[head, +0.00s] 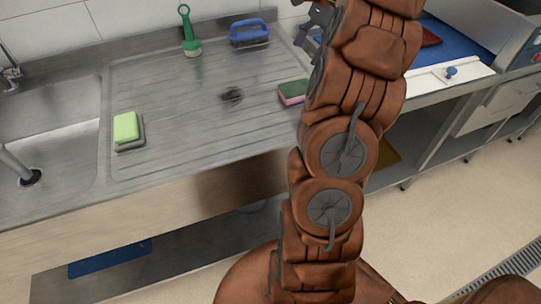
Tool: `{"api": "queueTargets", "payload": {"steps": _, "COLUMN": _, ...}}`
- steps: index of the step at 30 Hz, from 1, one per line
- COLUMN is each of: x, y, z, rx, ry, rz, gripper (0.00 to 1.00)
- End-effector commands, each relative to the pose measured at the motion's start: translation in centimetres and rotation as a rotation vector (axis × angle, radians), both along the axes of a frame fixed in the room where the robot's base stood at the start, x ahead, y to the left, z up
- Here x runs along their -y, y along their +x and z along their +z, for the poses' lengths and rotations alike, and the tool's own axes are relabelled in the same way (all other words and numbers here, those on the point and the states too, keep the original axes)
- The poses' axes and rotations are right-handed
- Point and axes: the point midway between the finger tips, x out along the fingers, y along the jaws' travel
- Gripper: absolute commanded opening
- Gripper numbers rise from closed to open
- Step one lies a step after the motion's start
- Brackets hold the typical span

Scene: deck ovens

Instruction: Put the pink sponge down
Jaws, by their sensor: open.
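The pink sponge (291,94), with a green layer on top and a pink side, lies on the ribbed steel drainboard (190,140). My arm hides its right end. Part of my gripper (307,33) shows as dark grey pieces beside the upper arm, above and behind the sponge in the picture. It is open and apart from the sponge. Most of the gripper is hidden behind my arm.
A light green sponge (126,128) with a grey base lies at the drainboard's left, beside the sink basin (55,120). A green-handled brush (189,35) and a blue brush (249,33) are at the back. The drainboard's middle is mostly free.

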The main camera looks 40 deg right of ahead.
Motion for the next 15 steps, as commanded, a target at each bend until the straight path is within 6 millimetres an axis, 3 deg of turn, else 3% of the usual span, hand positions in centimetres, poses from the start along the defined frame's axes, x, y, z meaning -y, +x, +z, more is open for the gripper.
{"api": "queueTargets", "payload": {"steps": 4, "x": -3.8, "y": 0.7, "z": 0.6, "rx": 0.018, "ry": -0.016, "rz": 0.126, "gripper": 0.91}}
{"api": "queueTargets", "payload": {"steps": 8, "x": -9.1, "y": 1.0, "z": 1.0, "rx": 0.043, "ry": -0.045, "rz": 0.312, "gripper": 0.91}}
{"api": "queueTargets", "payload": {"steps": 15, "x": -18.6, "y": -0.7, "z": 0.8, "rx": 0.082, "ry": -0.092, "rz": 0.666, "gripper": 0.91}}
